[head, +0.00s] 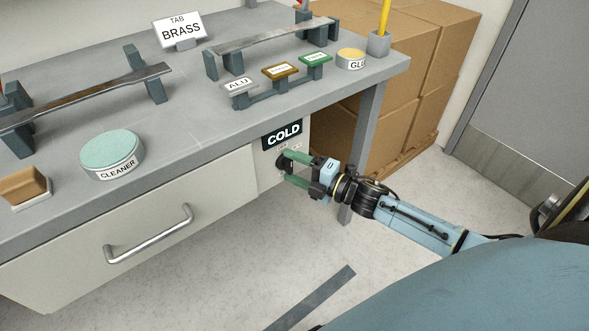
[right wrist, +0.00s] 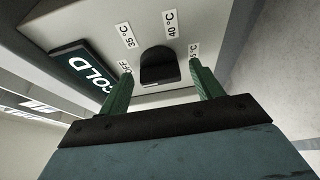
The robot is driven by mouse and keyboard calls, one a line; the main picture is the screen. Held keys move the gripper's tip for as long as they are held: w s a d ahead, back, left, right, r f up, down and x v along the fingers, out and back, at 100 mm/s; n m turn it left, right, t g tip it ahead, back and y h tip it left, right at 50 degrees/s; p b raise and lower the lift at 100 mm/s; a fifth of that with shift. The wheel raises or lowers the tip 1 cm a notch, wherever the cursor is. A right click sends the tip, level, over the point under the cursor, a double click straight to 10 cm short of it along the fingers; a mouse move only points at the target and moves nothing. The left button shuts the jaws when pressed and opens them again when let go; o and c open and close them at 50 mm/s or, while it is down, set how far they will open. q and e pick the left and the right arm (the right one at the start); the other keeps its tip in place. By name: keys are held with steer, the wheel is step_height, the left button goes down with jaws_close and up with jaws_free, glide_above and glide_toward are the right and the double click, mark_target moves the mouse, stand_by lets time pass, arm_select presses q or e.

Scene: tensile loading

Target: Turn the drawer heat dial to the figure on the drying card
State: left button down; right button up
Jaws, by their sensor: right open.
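The heat dial, a dark knob (right wrist: 158,66), is on the pale panel at the right end of the drawer front. Labels around it in the right wrist view read OFF, 35 °C, 40 °C and one partly hidden ending in 5 °C. I cannot tell clearly which label the knob points to. My right gripper (head: 284,168) is open, its green fingers pointing at the panel. In the right wrist view the fingertips (right wrist: 160,70) lie on either side of the knob, with gaps showing. A black COLD sign (head: 282,135) is above the dial. I cannot make out a drying card. My left gripper is out of view.
The grey bench (head: 215,128) overhangs the dial panel. The drawer handle (head: 148,236) sticks out to the left. A bench leg (head: 366,130) and stacked cartons (head: 430,60) stand on the right. A BRASS card (head: 181,30) and a CLEANER tub (head: 112,155) are on top.

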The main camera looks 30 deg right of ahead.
steer(key=c, duration=1)
